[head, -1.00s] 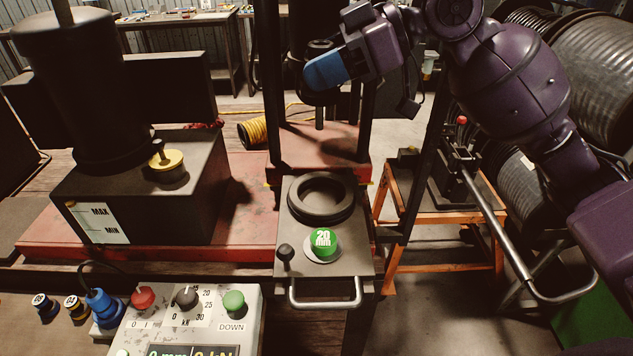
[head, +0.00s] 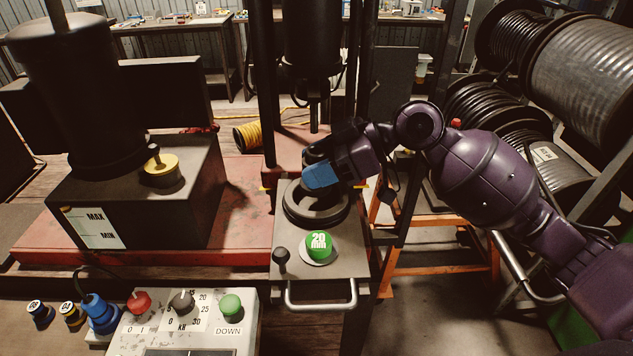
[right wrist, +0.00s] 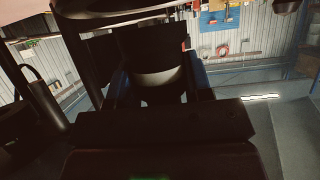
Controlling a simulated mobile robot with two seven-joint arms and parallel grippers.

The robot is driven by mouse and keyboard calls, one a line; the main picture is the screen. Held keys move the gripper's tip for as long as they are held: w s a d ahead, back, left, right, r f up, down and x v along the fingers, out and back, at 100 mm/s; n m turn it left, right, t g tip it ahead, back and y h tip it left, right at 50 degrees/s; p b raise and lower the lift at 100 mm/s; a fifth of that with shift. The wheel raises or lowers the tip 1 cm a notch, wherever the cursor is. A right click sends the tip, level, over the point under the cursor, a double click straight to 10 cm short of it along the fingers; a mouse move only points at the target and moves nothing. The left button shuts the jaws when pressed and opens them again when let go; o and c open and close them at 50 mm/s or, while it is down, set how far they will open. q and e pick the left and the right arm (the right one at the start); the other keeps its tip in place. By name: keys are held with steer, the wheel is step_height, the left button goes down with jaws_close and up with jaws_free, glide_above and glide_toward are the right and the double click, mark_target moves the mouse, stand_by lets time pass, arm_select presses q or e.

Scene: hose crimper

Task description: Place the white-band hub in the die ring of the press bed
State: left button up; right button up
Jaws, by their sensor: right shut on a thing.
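My right gripper (head: 316,177) reaches in from the right and is low over the die ring (head: 294,211), a dark round ring on the grey press bed (head: 344,262). In the right wrist view, it is shut on a dark round piece with a pale curved band (right wrist: 158,78), the white-band hub, between its blue-edged fingers. In the head view the gripper mostly hides the hub and the ring's far part. I cannot tell whether the hub touches the ring or is inside it. My left gripper is not in view.
The press ram (head: 314,112) hangs just above and behind the gripper, between dark uprights. A green 20 mm knob (head: 319,245) and a small black knob (head: 281,256) stand on the bed's front. The control box (head: 188,322) is at the front left. Hose reels (head: 575,60) stand right.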

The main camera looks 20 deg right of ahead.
step_height(320, 180, down, 4)
steer(key=shift+r, duration=0.1)
stand_by(0.4)
steer(key=o, duration=1)
